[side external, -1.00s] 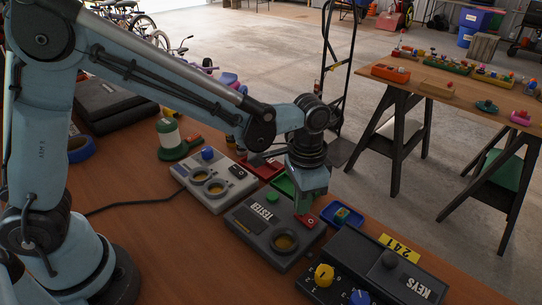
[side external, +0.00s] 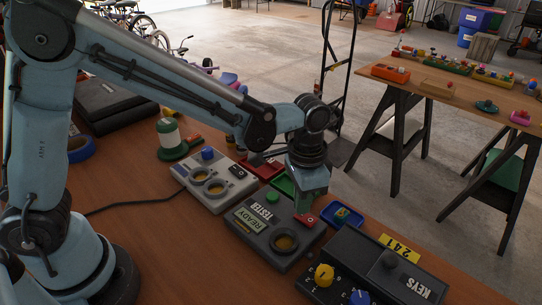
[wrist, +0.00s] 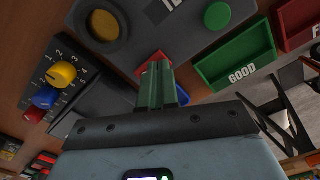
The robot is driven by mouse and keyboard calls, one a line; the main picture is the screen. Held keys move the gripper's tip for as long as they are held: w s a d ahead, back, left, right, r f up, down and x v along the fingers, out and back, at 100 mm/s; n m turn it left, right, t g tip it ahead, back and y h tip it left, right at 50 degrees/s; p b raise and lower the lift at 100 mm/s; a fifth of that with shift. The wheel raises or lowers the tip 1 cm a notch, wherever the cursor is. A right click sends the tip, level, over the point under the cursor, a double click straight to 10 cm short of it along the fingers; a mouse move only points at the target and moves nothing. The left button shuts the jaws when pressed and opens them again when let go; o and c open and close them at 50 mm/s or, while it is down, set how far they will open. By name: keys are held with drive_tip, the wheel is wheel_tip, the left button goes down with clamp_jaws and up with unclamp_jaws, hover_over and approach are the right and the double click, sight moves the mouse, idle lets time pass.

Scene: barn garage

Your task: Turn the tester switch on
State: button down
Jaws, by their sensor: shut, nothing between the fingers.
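The tester (side external: 262,238) is a dark grey box with a round amber window, a green button and a red switch. Its display reads READY. The red switch (side external: 308,220) is at the box's right rear corner. My gripper (side external: 301,209) is shut and empty, pointing down, with its tips at the switch and partly covering it. In the wrist view my gripper (wrist: 160,68) overlaps the red switch (wrist: 152,62) on the tester (wrist: 200,42); I cannot tell whether they touch.
A light grey device (side external: 205,190) with two round windows stands left of the tester. A black KEYS box (side external: 385,268) with yellow and blue knobs stands at right. A green GOOD tray (wrist: 236,60) and a blue tray (side external: 348,213) lie close by.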

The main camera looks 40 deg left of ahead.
wheel_tip(320, 180, up, 6)
idle(0.7)
drive_tip(key=s+a+r+n+t, duration=0.1)
drive_tip(key=s+a+n+t, duration=0.2)
drive_tip(key=a, duration=0.5)
drive_tip(key=s+a+r+n+t, duration=0.2)
drive_tip(key=s+a+n+t, duration=0.1)
drive_tip(key=a, duration=0.5)
drive_tip(key=s+t, duration=0.1)
drive_tip(key=s, duration=0.1)
drive_tip(key=shift+s, duration=0.4)
